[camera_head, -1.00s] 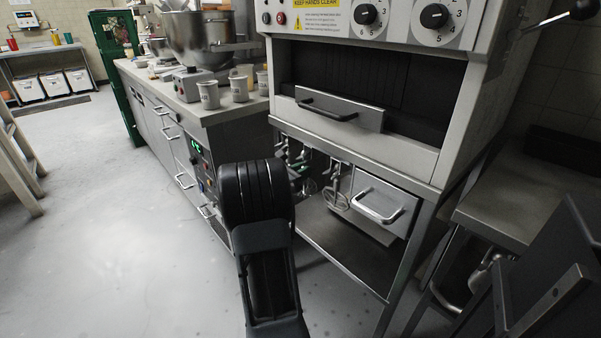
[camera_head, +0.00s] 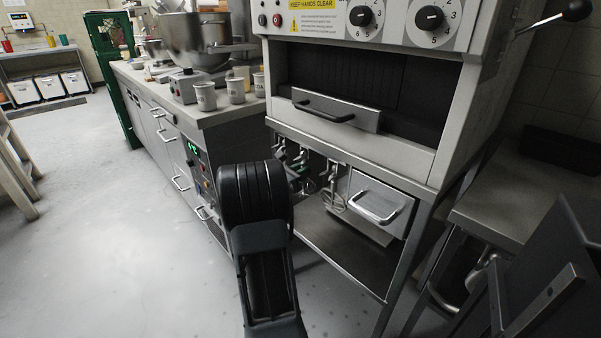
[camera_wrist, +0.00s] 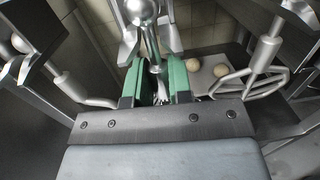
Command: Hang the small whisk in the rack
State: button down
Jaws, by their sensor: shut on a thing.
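In the wrist view my gripper (camera_wrist: 157,84) has its two green fingers shut on a metal tool, which appears to be the small whisk (camera_wrist: 153,48). Its shank runs between the fingers and its rounded end points to the top of the view. A bit of wire shows below the fingers; the rest is hidden. The rack (camera_head: 302,156) is a row of metal holders under the oven in the head view. A wire tool (camera_head: 334,198) hangs from it. In the head view my arm hides most of the gripper and the held whisk.
In the wrist view a looped wire tool (camera_wrist: 262,72) is close on the right and another metal tool (camera_wrist: 68,84) on the left. A drawer (camera_head: 378,205) stands right of the rack; a dark shelf (camera_head: 345,245) lies below.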

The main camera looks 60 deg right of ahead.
jog(key=shift+x, duration=1)
dwell(0.4)
jog(key=shift+w+f, duration=0.1)
jog(key=shift+f, duration=0.2)
dwell(0.6)
dwell(0.4)
jog(key=c, duration=1)
grip_release()
jog(key=shift+o, duration=0.4)
jog(key=v, duration=1.1)
jog(key=shift+p, duration=0.4)
